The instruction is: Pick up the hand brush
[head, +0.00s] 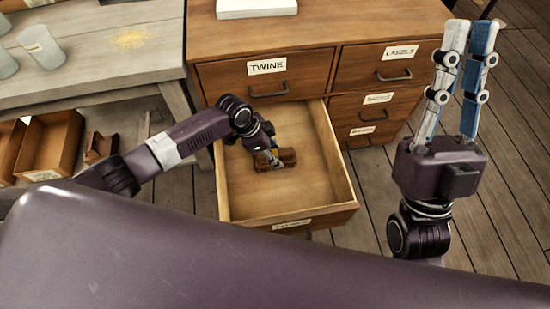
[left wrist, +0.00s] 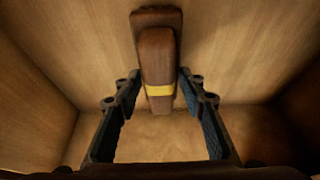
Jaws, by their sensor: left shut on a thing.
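The hand brush is a brown wooden block with a yellow band. It lies in the open drawer (head: 262,205), and its brown end (head: 288,157) shows beside my left gripper (head: 268,160) in the head view. My left gripper reaches down into the drawer and is shut on the brush. In the left wrist view the brush (left wrist: 158,65) runs up from between the dark fingers with blue pads (left wrist: 160,110). The lower part of the drawer floor is bare there.
The drawer walls enclose my left gripper. The wooden cabinet (head: 310,58) behind has closed drawers labelled TWINE and LABELS, with a white block (head: 256,8) on top. A grey workbench (head: 90,75) with cups stands left, with wooden bins (head: 50,145) below. Floorboards are clear at right.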

